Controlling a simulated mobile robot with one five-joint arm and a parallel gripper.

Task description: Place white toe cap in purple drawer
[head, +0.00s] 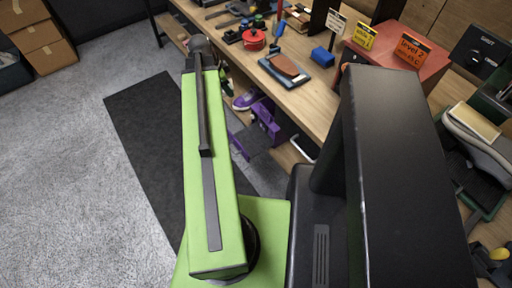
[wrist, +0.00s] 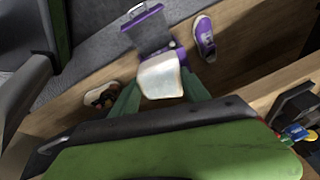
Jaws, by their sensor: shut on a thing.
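The white toe cap (wrist: 160,78) is between the dark green fingers of my gripper (wrist: 160,90), which is shut on it. In the wrist view, the purple drawer (wrist: 142,15) lies just beyond the toe cap, pulled out, with a grey inside that looks empty. The toe cap appears in front of the drawer's near purple part; the height gap cannot be told. The purple drawer also shows in the head view (head: 266,118), below the bench edge. In the head view my arm hides the toe cap and most of my gripper.
A purple sneaker (wrist: 204,38) stands right of the drawer, and another shoe (wrist: 100,95) is at left, on wooden shelving. The workbench (head: 315,95) carries a red pot (head: 254,40), a blue block (head: 322,57) and a brown-topped brush or pad (head: 284,65).

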